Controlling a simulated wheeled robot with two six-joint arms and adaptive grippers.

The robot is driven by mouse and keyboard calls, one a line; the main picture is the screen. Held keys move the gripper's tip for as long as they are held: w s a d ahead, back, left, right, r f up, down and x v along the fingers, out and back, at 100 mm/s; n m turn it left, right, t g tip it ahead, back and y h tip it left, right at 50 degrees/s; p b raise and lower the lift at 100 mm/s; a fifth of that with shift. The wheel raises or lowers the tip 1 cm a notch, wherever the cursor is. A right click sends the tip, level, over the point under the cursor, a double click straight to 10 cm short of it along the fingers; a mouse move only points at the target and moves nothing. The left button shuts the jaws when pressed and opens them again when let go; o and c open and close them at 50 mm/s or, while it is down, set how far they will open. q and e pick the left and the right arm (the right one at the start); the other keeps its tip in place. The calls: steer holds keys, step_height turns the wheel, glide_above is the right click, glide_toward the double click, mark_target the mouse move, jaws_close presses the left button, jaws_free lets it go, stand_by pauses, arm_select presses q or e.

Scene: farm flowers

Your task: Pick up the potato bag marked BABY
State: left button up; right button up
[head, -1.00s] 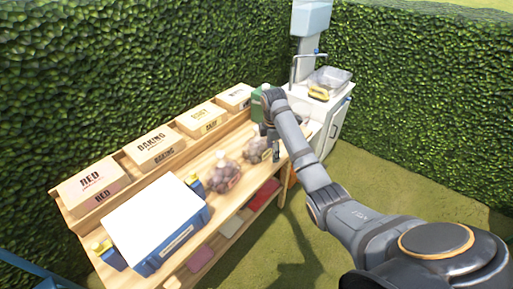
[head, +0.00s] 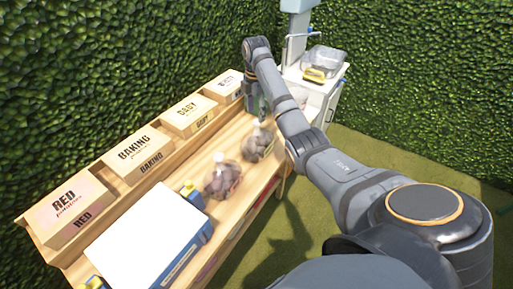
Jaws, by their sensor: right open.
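Two clear bags of potatoes stand on the wooden bench (head: 225,140). The nearer bag (head: 222,182) holds dark potatoes, and the farther bag (head: 257,145) looks lighter. I cannot read a mark on either bag. A box (head: 188,115) on the rear shelf appears to be marked BABY. My right gripper (head: 259,114) is open and points down over the far end of the bench, beyond the farther bag. It is partly hidden by its own arm. My left gripper is not in view.
Boxes marked RED (head: 68,208) and BAKING (head: 138,154), and a fainter-marked one (head: 224,86), line the rear shelf. A blue crate with a white top (head: 150,230) fills the near end. A white cabinet (head: 318,98) with a clear bin (head: 325,60) stands beyond. A hedge backs the bench.

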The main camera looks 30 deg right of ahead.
mark_target(257, 125)
steer(key=shift+w+f+b, duration=0.2)
steer(key=shift+f+b, duration=0.15)
steer(key=shift+f, duration=0.9)
steer(key=shift+s+f+p, duration=0.2)
steer(key=shift+f+p, duration=0.35)
steer(key=shift+p, duration=0.05)
step_height(257, 125, down, 4)
steer(key=shift+s+d+r+p, duration=0.1)
steer(key=shift+s+r+p, duration=0.1)
steer(key=shift+p, duration=0.1)
steer(key=shift+w+f, duration=0.1)
steer(key=shift+f, duration=0.05)
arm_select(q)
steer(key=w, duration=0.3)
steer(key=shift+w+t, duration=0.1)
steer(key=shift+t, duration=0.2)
arm_select(e)
jaws_close()
